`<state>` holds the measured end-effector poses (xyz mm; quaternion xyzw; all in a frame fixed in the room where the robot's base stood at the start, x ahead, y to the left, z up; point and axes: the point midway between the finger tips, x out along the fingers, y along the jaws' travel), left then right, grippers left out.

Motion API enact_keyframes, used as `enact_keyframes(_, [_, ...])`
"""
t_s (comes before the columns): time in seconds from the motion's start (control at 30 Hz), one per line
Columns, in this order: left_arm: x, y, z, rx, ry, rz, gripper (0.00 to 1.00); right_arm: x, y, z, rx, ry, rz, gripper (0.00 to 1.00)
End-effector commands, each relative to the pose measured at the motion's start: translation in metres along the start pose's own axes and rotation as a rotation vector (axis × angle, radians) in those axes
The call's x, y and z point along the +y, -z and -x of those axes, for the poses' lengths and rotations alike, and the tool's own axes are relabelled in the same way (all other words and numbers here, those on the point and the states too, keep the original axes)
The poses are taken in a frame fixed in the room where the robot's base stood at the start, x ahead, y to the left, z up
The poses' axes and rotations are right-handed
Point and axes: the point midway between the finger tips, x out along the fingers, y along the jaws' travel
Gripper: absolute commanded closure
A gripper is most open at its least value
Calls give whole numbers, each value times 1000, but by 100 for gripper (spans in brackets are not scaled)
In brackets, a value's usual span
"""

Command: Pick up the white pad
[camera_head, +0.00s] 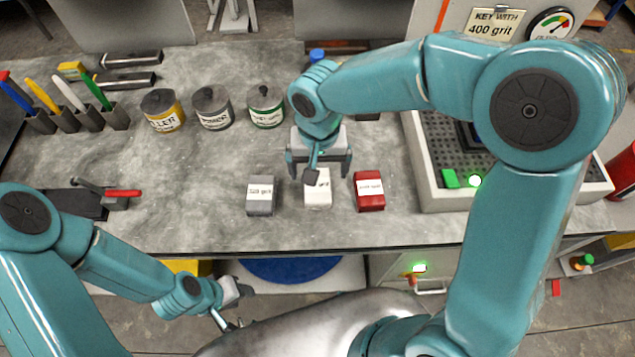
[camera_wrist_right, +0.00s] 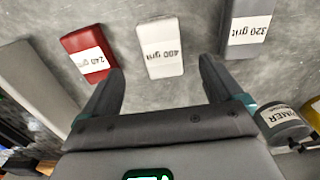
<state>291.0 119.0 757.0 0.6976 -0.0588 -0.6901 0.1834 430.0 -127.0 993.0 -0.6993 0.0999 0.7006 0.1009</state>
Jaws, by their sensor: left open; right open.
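The white pad (camera_head: 318,196) lies flat on the grey bench between a grey pad (camera_head: 261,205) and a red pad (camera_head: 369,203). In the right wrist view the white pad (camera_wrist_right: 162,62), labelled 400 grit, lies ahead of and between my open fingers. My right gripper (camera_head: 319,170) is open and empty above the white pad, its fingers apart and partly covering the pad's far end in the head view. My left gripper (camera_head: 238,307) is open and empty, low in front of the bench.
Several lidded tins (camera_head: 212,108) stand at the back of the bench. A tool holder (camera_head: 80,117) is at the left, a clamp with a red handle (camera_head: 105,193) below it. A perforated tray (camera_head: 497,196) stands to the right. Bench around the three pads is clear.

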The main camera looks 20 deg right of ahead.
Motion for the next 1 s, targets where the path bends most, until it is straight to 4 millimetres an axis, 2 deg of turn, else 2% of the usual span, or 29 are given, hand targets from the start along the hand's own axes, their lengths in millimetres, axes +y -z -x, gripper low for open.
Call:
enact_keyframes(0.1, [0, 0, 2, 0, 0, 0, 57, 0, 0, -19, -2, -2, 0, 6])
enact_keyframes(0.33, [2, 0, 6, 0, 0, 0, 57, -1, 3, -37, -3, -1, 1, 6])
enact_keyframes(0.47, [5, 0, 15, 0, 0, 0, 57, -1, 8, -58, -5, -2, 3, 6])
enact_keyframes(0.6, [5, 0, 14, 1, 0, 0, 57, -1, 10, -77, -2, -1, 3, 6])
enact_keyframes(0.87, [5, 0, 14, 0, 0, 0, 57, -1, 10, -81, 0, 1, 2, 6])
enact_keyframes(0.97, [5, 0, 14, 0, 0, 0, 57, -1, 10, -81, 0, 1, 2, 36])
enact_keyframes(1.0, [5, 0, 14, 0, 0, 0, 57, -1, 10, -81, 1, 1, 2, 49])
